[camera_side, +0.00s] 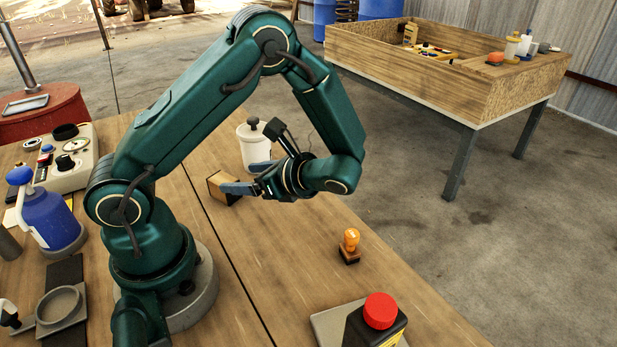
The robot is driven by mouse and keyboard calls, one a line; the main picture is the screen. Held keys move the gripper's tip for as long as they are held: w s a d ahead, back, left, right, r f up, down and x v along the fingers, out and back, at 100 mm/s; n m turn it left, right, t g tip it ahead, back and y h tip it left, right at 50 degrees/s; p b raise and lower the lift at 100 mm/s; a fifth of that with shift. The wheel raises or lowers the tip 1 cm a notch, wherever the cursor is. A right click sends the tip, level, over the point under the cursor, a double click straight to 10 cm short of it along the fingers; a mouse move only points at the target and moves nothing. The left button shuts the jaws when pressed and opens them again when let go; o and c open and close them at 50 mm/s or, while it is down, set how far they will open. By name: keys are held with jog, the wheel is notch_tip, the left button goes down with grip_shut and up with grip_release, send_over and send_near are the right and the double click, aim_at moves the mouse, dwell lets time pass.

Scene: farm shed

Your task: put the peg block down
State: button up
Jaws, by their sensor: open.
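A small wooden block, which looks like the peg block (223,177), sits on the wooden table just left of my gripper. Its left face is darker than its pale top. My gripper (238,178) is held low and points left, with its two blue-grey fingers apart. The nearer finger overlaps the block in the picture and hides part of it. I cannot tell whether that finger touches the block. No pegs or holes can be made out on the block.
A white lidded jar (254,152) stands close behind the gripper. An orange-topped stamp-like object (350,243) and a red push button (380,311) are toward the front right. A blue bottle (52,218) and a control box (76,172) are at left.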

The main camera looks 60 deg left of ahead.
jog(key=shift+s+d+r+n+h, duration=0.1)
jog(key=shift+d+r+n+h, duration=0.3)
jog(key=shift+d+n, duration=0.1)
jog(key=s+d+r+n+t+h, duration=0.2)
jog(key=d+r+n+t+h, duration=0.7)
jog(key=d+n+t+h, duration=0.1)
jog(key=d+n+h, duration=0.1)
jog(key=d+n, duration=0.1)
jog(key=d, duration=0.1)
jog(key=shift+r+n, duration=0.3)
